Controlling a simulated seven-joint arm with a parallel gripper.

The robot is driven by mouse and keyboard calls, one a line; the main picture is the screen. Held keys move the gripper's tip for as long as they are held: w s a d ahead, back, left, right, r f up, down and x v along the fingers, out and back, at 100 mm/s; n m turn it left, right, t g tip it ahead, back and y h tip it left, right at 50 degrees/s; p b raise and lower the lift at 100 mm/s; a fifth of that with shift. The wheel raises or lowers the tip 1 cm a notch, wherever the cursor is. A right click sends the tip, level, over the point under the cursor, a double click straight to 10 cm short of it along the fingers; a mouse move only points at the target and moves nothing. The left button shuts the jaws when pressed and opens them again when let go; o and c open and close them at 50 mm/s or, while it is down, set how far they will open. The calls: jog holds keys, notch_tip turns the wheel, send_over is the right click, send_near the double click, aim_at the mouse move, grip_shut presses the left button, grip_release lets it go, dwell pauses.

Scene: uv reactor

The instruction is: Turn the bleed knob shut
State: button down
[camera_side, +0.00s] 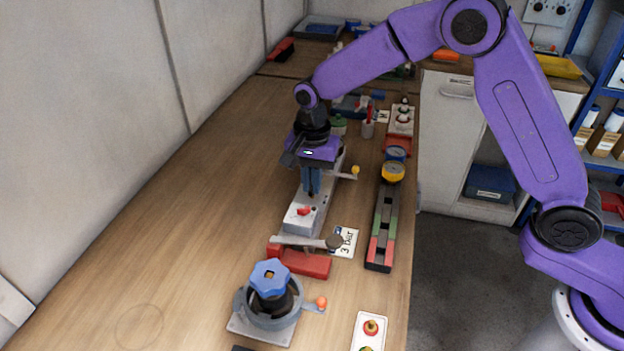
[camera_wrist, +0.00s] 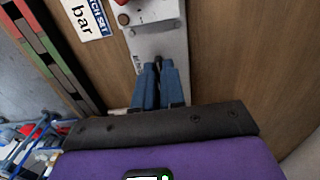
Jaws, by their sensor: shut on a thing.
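My gripper (camera_side: 312,188) points down over a long grey panel (camera_side: 298,222) in the side view. Its blue fingers are close together near the panel's surface. In the wrist view my gripper (camera_wrist: 157,72) is shut on a small dark knob (camera_wrist: 158,61), of which only a sliver shows between the fingertips. I take this for the bleed knob; its turn position is hidden. A red switch (camera_side: 304,211) sits on the panel in front of my fingers, apart from them.
A card reading "3 bar" (camera_side: 345,242) and a red-green strip (camera_side: 383,228) lie right of the panel. A grey lever (camera_side: 298,241) and a red block (camera_side: 306,264) lie in front. A blue handwheel (camera_side: 270,278) stands nearer. The table's left is clear.

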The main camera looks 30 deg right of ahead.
dwell(0.4)
jog(key=c, duration=1.2)
grip_release()
jog(key=shift+r, duration=0.15)
notch_tip(320, 180, up, 17)
jog(key=shift+r, duration=0.1)
jog(key=s+d+f+n, duration=0.3)
jog(key=s+d+n, duration=0.3)
jog(key=s, duration=0.5)
jog(key=s+d+f+n, duration=0.3)
jog(key=s+d+n, duration=0.4)
jog(key=s, duration=0.4)
jog(key=s+d+f+n, duration=0.2)
jog(key=s+d+n, duration=0.4)
jog(key=s, duration=0.5)
jog(key=shift+s+d+f+n, duration=0.1)
jog(key=shift+d+f+n, duration=0.1)
jog(key=shift+n, duration=0.45)
jog(key=shift+d+f+n, duration=0.1)
jog(key=shift+f+n, duration=0.1)
jog(key=shift+n, duration=0.45)
